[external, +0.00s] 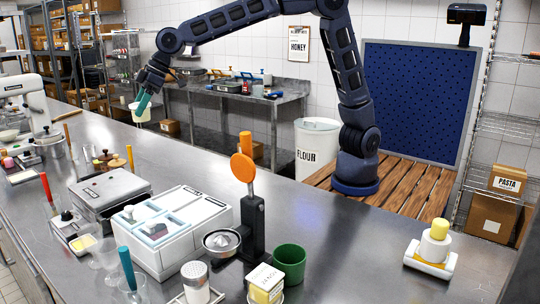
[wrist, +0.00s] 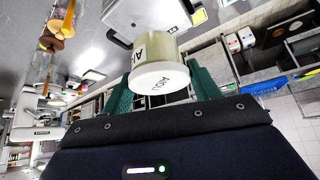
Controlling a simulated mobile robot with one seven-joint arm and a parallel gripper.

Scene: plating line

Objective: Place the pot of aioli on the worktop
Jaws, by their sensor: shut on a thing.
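The pot is tilted in the air near the back edge of the steel worktop (external: 345,245). I cannot tell whether it is over the worktop or just beyond its edge.
A grey press (external: 108,190), a white lidded container unit (external: 180,232) and a black stand with an orange disc (external: 250,205) crowd the worktop's front. A green cup (external: 289,262) stands right of them. Bare steel lies along the back edge and towards the white-yellow item (external: 434,246).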

